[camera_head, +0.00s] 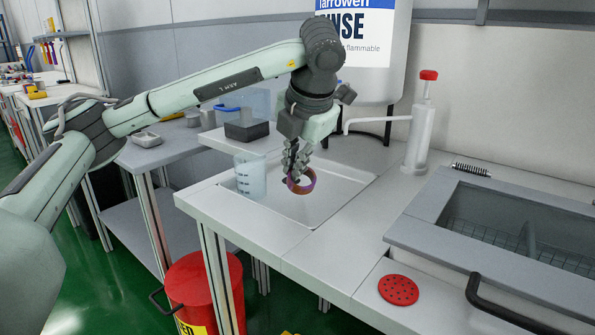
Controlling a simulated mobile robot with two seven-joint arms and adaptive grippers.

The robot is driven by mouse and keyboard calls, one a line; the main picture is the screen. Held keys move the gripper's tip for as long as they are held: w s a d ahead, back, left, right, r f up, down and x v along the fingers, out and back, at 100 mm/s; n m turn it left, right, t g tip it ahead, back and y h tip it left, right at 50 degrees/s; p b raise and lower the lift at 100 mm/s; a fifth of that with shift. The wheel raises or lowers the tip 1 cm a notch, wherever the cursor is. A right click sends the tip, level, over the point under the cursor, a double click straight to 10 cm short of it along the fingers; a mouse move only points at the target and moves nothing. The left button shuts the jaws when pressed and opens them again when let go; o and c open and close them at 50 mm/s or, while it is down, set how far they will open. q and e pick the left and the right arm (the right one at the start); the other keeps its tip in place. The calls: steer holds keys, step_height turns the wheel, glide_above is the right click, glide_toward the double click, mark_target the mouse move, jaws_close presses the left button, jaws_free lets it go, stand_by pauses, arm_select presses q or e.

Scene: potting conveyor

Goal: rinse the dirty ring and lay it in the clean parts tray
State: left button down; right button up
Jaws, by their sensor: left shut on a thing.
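My left gripper (296,172) points down and is shut on a ring (302,187). The ring is coloured purple and orange-brown, and I hold it above the shallow white tray (328,207) set in the bench top. The gripper's fingers hide part of the ring. I cannot tell how much dirt is on it. A large white container labelled "RINSE" (366,42) stands behind my arm, with a thin spout beside it. No tray can be told for sure as the clean parts tray. My right gripper does not show.
A clear beaker (250,177) stands at the tray's left end. A red-capped bottle (420,130) stands at the back right. A sunken basin with a grid (480,236) is at the right, with a black handle in front. A red perforated disc (398,289) lies on the front bench.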

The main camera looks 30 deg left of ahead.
arm_select(q)
steer(key=shift+w+a+f, duration=0.15)
steer(key=shift+w+a, duration=0.05)
steer(key=shift+a, duration=0.1)
steer(key=shift+w+a+f+b, duration=0.15)
steer(key=shift+w+a+b, duration=0.15)
steer(key=shift+w+a, duration=0.6)
steer(key=w+a, duration=0.1)
steer(key=a, duration=0.1)
steer(key=shift+w+a+f, duration=0.3)
steer(key=shift+w+a, duration=0.1)
steer(key=shift+w+a+f, duration=0.3)
steer(key=shift+w+a, duration=0.45)
steer(key=shift+a, duration=0.15)
steer(key=shift+w+a+f, duration=0.2)
steer(key=shift+w+a, duration=0.55)
steer(key=shift+a, duration=0.25)
steer(key=shift+w+a, duration=0.15)
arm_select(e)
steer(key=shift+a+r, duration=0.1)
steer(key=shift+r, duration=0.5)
